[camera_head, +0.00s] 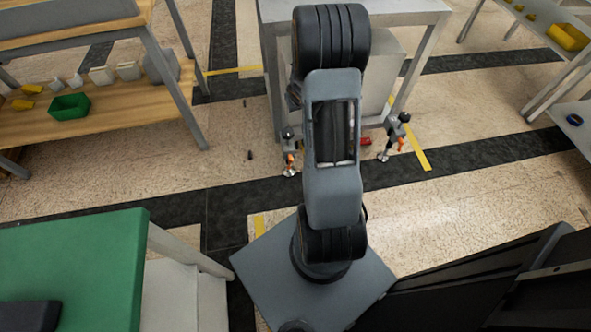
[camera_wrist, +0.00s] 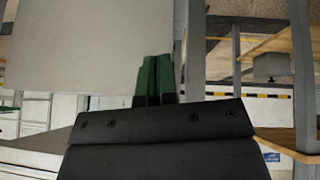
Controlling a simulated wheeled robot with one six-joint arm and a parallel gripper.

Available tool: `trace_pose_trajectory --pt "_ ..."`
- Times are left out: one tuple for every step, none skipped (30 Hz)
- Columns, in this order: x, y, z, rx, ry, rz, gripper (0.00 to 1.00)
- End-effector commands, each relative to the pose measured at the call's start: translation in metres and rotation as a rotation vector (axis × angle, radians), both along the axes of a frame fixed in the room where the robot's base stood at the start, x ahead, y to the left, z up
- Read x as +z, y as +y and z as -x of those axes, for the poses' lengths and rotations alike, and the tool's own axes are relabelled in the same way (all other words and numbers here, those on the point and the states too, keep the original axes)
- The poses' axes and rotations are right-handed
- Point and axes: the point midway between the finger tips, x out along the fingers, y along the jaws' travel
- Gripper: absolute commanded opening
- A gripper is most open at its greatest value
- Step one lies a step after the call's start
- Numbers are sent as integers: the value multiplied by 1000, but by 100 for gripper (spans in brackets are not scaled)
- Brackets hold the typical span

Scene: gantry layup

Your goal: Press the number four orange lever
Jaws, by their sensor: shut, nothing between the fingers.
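Two small clamp-like fixtures with orange parts show near the front of the grey table in the head view. One (camera_head: 290,158) is left of my arm and the other (camera_head: 397,137) is right of it. I cannot read a number on either, and I cannot tell which is number four. My arm covers the space between them. My gripper (camera_wrist: 155,78) shows in the wrist view with its green fingers together and empty, in front of a large pale panel (camera_wrist: 85,50). No orange lever shows in the wrist view. The gripper is hidden behind my arm in the head view.
The grey table (camera_head: 410,12) stands ahead. A wooden shelf rack (camera_head: 120,115) with a green bin (camera_head: 70,106) is at the left. A green-topped table (camera_head: 75,260) is at the near left. A rack with a yellow bin (camera_head: 567,37) is at the far right. Floor between is mostly clear.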

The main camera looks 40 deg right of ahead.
Motion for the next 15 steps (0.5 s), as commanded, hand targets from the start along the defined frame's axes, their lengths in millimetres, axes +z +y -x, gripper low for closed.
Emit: trace_pose_trajectory --pt "-49 -18 3 -9 -7 -35 0" --pt "-70 -27 4 -10 -21 -57 0" --pt "-98 -36 7 -8 -38 -90 0" --pt "-118 -41 11 -8 -52 -118 0" --pt "-138 -45 15 -8 -64 -147 0" --pt "-163 -49 21 -6 -81 -187 0" --pt "-181 -51 26 -6 -93 -217 0" --pt "-198 -52 31 -6 -103 -249 0" --pt "-218 -52 38 -8 -119 -290 0" --pt "-232 -51 43 -8 -129 -321 0" --pt "-245 -50 48 -9 -139 -349 0" --pt "-260 -47 55 -10 -151 -386 0" --pt "-270 -45 59 -11 -160 -411 0" --pt "-279 -43 64 -13 -167 -435 0" --pt "-289 -41 69 -13 -177 -462 0"
